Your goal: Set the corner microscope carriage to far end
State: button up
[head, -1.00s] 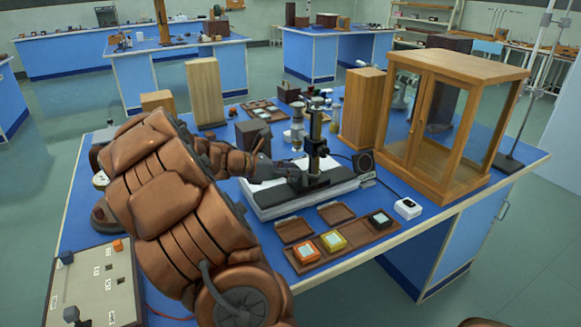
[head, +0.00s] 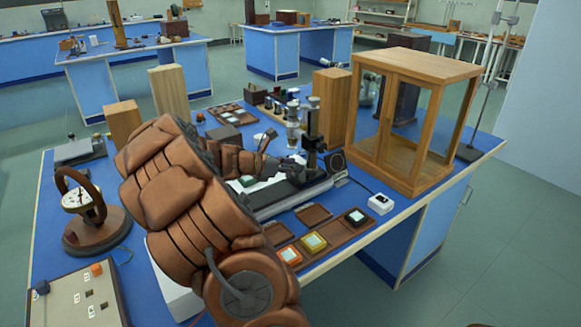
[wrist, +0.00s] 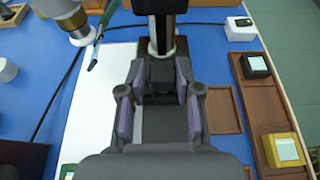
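The microscope carriage carries a dark upright post (head: 312,128) with a pale tube (head: 293,130) beside it. It stands near the right end of its long rail (head: 272,202), close to a small black box (head: 336,161). My gripper (head: 294,171) is at the foot of the post. In the wrist view, my gripper (wrist: 160,92) has one purple-padded finger on each side of the carriage's dark block (wrist: 160,72), and the pads appear to touch it. The post rises just beyond the fingertips. My arm hides the rail's left part in the head view.
A glazed wooden case (head: 418,65) and a tall wooden block (head: 333,105) stand right of and behind the post. A wooden tray (head: 330,240) with coloured pieces lies in front, beside a white device (head: 380,204). A round dial instrument (head: 85,205) is at left.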

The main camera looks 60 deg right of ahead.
jog(key=shift+o, duration=1.4)
jog(key=shift+a, duration=0.15)
jog(key=v, duration=1.2)
